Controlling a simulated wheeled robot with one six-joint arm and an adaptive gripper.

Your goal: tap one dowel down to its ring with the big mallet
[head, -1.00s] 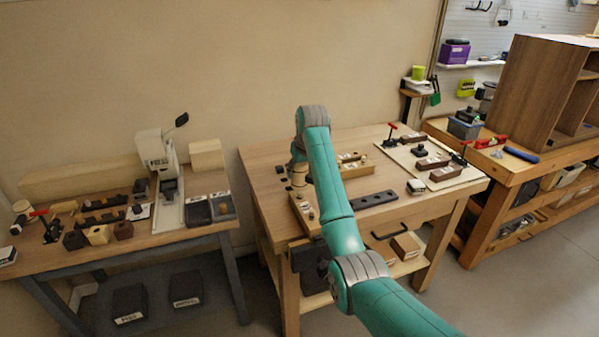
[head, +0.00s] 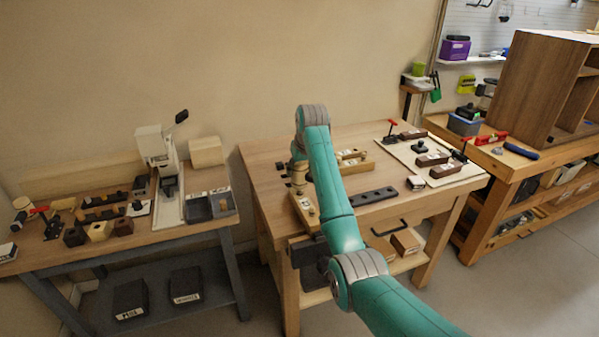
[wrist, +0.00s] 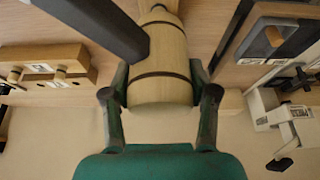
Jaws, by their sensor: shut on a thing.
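My gripper (wrist: 160,95) is shut on a pale wooden cylinder with dark bands, which looks like the big mallet (wrist: 160,60). One finger lies on each side of it in the wrist view. In the head view the pale mallet (head: 299,187) shows beside my arm, over the near left part of the middle bench. A pale block (wrist: 50,80) with short dowels (wrist: 60,74) is at the left of the wrist view, apart from the mallet. In the head view a pale block (head: 306,212) lies just below the mallet. Rings on the dowels are too small to tell.
A dark bar (wrist: 105,25) crosses the upper left of the wrist view, close to the mallet. A dark strip with holes (head: 373,196) and a pale board (head: 405,152) with clamps lie right on the bench. A press (head: 160,165) stands on the left table.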

